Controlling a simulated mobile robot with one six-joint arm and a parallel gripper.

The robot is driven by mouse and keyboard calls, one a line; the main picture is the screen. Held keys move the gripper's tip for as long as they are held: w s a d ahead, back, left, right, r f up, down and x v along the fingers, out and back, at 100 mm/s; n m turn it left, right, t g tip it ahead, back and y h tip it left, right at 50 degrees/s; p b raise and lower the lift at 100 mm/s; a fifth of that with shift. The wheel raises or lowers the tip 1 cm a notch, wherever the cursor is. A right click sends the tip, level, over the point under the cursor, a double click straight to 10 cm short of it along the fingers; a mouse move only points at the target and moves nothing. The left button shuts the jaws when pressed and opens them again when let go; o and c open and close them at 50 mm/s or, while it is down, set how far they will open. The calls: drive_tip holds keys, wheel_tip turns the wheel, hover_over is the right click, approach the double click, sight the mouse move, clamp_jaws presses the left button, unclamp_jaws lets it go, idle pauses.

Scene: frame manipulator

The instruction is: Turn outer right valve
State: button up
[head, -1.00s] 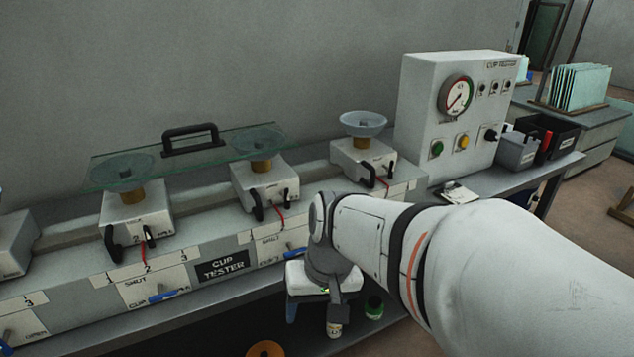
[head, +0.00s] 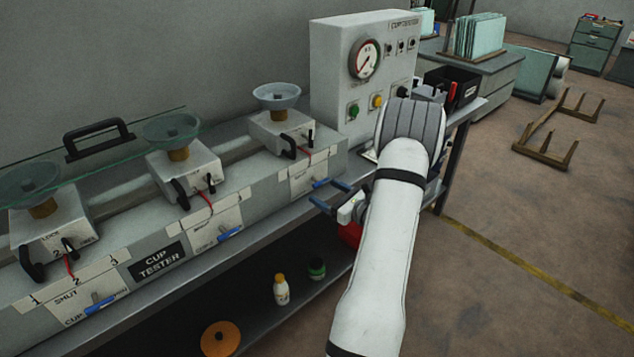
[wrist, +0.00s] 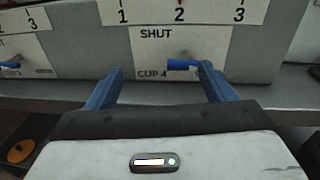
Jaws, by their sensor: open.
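The outer right valve has a blue lever handle (wrist: 183,65) on a white plate marked SHUT and CUP 4 in the wrist view. The lever lies roughly level, pointing left from its pivot. In the head view the plate (head: 303,182) is on the bench front at the right end. My gripper (wrist: 160,72) is open, its two blue fingers pointing at the plate. The lever lies between the fingertips in the picture, close to the right one; I cannot tell if they touch. In the head view my gripper (head: 325,195) is just in front of the plate.
A scale strip 1, 2, 3 (wrist: 180,14) is above the plate. The grey bench ledge (wrist: 290,97) runs below it. A gauge cabinet (head: 330,60) stands behind. A white bottle (head: 281,290), a green jar (head: 317,268) and an orange disc (head: 221,339) are on the lower shelf.

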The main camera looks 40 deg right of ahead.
sight(322, 184)
drive_tip(key=shift+m+t+h, duration=0.3)
drive_tip(key=shift+m+h, duration=0.5)
drive_tip(key=shift+h, duration=0.1)
drive_tip(key=w, duration=0.2)
drive_tip(key=w+d+f+p, duration=0.1)
drive_tip(key=w, duration=0.1)
drive_tip(key=w+d, duration=0.1)
drive_tip(key=w, duration=0.1)
drive_tip(key=shift+w+d+f+p, duration=0.2)
drive_tip(key=shift+w+p, duration=0.15)
drive_tip(key=shift+w, duration=0.05)
drive_tip(key=shift+c, duration=0.5)
